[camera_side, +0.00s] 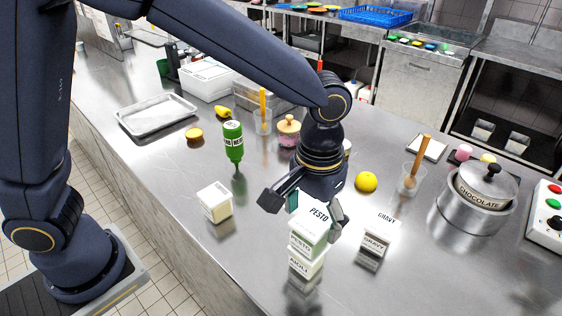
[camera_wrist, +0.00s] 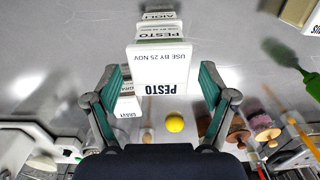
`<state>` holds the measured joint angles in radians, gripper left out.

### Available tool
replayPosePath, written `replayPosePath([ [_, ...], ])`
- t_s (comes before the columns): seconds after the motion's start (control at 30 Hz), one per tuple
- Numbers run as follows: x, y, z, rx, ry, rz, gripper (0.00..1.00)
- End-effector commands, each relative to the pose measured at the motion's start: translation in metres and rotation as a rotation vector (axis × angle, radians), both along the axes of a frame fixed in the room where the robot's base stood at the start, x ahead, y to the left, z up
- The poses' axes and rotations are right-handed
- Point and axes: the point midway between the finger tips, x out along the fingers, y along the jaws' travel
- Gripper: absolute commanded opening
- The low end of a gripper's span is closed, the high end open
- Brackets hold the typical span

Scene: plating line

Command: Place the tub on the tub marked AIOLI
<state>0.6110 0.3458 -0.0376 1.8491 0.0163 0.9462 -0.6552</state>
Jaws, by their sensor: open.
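A white tub with a green-tinted label marked PESTO (camera_side: 308,242) sits upright on the tub marked AIOLI (camera_side: 304,264), roughly lined up with it. In the wrist view the PESTO lid (camera_wrist: 160,62) fills the middle, with the AIOLI label (camera_wrist: 158,15) beyond it. My gripper (camera_side: 304,214) is open, just above and around the top of the PESTO tub. In the wrist view its green pads stand to the left and right of the lid, with a gap on each side. Much of the AIOLI tub is hidden under the PESTO tub.
A GRAVY tub (camera_side: 374,243) stands close on the right, and another pale tub (camera_side: 214,201) on the left. A green bottle (camera_side: 233,142), a yellow ball-like fruit (camera_side: 366,182) and a CHOCOLATE pot (camera_side: 478,196) stand farther off. The steel counter in front is clear.

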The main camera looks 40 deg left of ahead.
Motion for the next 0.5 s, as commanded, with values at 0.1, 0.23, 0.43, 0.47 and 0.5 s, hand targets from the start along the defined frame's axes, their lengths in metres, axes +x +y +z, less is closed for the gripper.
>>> replayPosePath([
  [0.1,0.0,0.0,0.029,-0.003,-0.003,0.0,0.83],
  [0.23,0.0,0.0,0.054,-0.003,-0.003,-0.001,0.83],
  [0.43,0.0,0.003,0.076,-0.002,-0.003,0.001,0.83],
  [0.47,0.0,0.006,0.08,-0.005,-0.008,0.003,0.83],
  [0.5,0.0,0.014,0.085,-0.011,-0.019,0.005,0.83],
])
